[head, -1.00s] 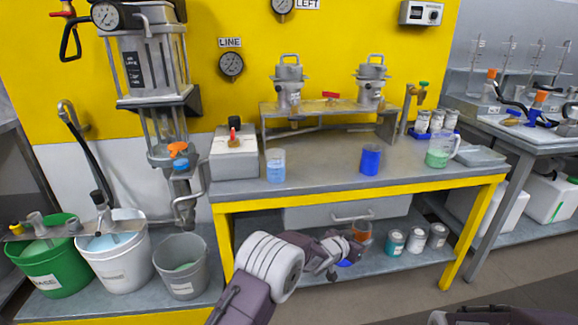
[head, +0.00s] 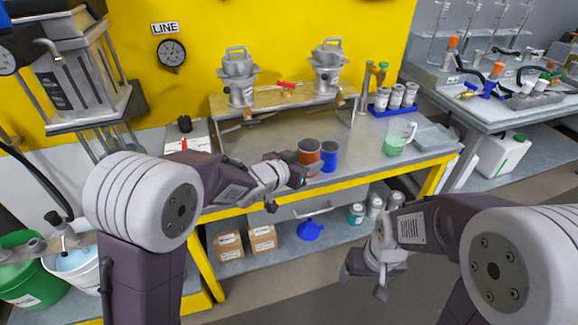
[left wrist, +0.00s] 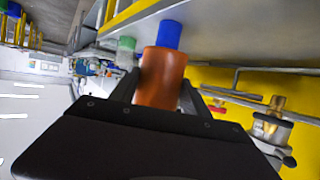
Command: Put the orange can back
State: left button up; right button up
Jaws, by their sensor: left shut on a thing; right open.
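The orange can (head: 309,151) is at bench-top height near the front edge of the bench (head: 365,146). My left gripper (head: 297,166) is shut on it; I cannot tell whether its base touches the top. In the left wrist view the orange can (left wrist: 161,80) sits between the two fingers of the left gripper (left wrist: 158,92). The blue can (head: 329,156) stands close beside it on the right, and shows just beyond it in the left wrist view (left wrist: 169,36). My right gripper (head: 376,276) is open and empty, low in front of the bench.
A jug with green liquid (head: 398,138) stands right of the blue can. Two metal devices (head: 240,80) stand on a raised rack behind. The lower shelf holds cardboard boxes (head: 230,246), a blue funnel (head: 310,230) and several jars (head: 356,213). Bench top between blue can and jug is clear.

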pick_arm(q)
jog(key=w+a+f, duration=0.1)
jog(key=w+f, duration=0.1)
jog(key=w, duration=0.1)
jog(key=w+a+f, duration=0.2)
jog(key=w, duration=0.1)
jog(key=w+a+f, duration=0.2)
jog(key=w, duration=0.1)
jog(key=shift+w+f, duration=0.1)
jog(key=shift+f, duration=0.05)
notch_tip(320, 180, down, 4)
jog(key=shift+f+b, duration=0.1)
jog(key=shift+b, duration=0.95)
jog(key=o, duration=1.5)
jog(key=shift+f, duration=0.1)
jog(key=shift+c, duration=0.2)
